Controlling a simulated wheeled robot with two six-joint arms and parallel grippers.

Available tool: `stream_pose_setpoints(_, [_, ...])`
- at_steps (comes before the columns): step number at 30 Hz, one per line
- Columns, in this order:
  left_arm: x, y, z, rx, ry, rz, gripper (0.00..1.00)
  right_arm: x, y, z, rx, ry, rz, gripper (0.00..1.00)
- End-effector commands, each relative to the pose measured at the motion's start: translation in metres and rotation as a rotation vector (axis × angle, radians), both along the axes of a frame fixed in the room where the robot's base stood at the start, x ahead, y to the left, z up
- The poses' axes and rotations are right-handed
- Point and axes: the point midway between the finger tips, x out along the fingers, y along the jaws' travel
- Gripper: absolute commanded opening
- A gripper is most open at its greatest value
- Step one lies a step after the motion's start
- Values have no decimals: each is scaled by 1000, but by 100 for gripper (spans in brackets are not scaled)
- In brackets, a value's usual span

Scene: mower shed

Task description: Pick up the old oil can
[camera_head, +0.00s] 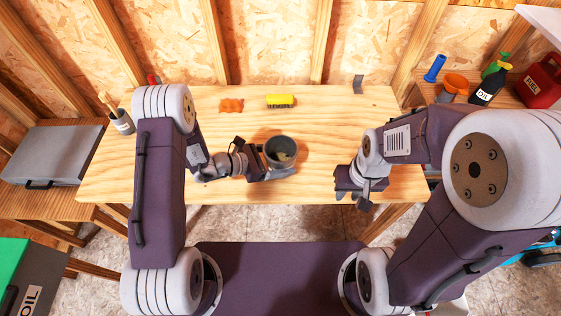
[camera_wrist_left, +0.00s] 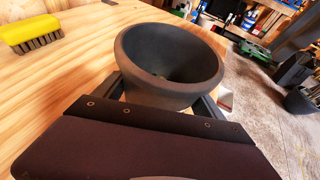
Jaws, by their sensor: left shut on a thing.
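My left gripper (camera_head: 277,166) is shut on a dark grey, open-topped round pot (camera_head: 281,149) at the middle of the wooden table. In the left wrist view the pot (camera_wrist_left: 170,58) sits between the two fingers, its wide rim facing up and a little tilted. Something pale shows inside it in the head view. A black bottle marked OIL (camera_head: 487,88) stands on the right-hand bench. I cannot tell which thing is the old oil can. My right gripper (camera_head: 355,200) hangs empty near the table's front edge; its opening is unclear.
On the wooden table (camera_head: 220,192) lie a yellow brush (camera_head: 281,101) and an orange piece (camera_head: 231,105); a cup with brushes (camera_head: 121,122) stands at left. A red canister (camera_head: 543,82), an orange funnel (camera_head: 454,84) and a blue cylinder (camera_head: 435,68) are at right. A bin marked OIL (camera_head: 45,285) is lower left.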

Motion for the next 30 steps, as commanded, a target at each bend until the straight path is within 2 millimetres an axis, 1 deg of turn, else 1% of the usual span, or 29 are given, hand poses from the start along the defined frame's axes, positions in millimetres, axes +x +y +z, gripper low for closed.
stream_pose_setpoints(1, [0,0,6,-1,-2,-1,28,0,0,0,0,0,0,28])
stream_pose_setpoints(5, [0,0,22,0,-3,-1,28,0,0,1,0,0,0,28])
stream_pose_setpoints(11, [-13,-21,34,-1,-1,-4,28,0,0,-1,0,0,0,28])
stream_pose_setpoints(21, [-37,-61,62,-1,-1,-4,28,0,0,-5,0,0,0,28])
stream_pose_setpoints(30, [-52,-86,80,0,-2,-4,28,0,0,-7,0,0,0,28])
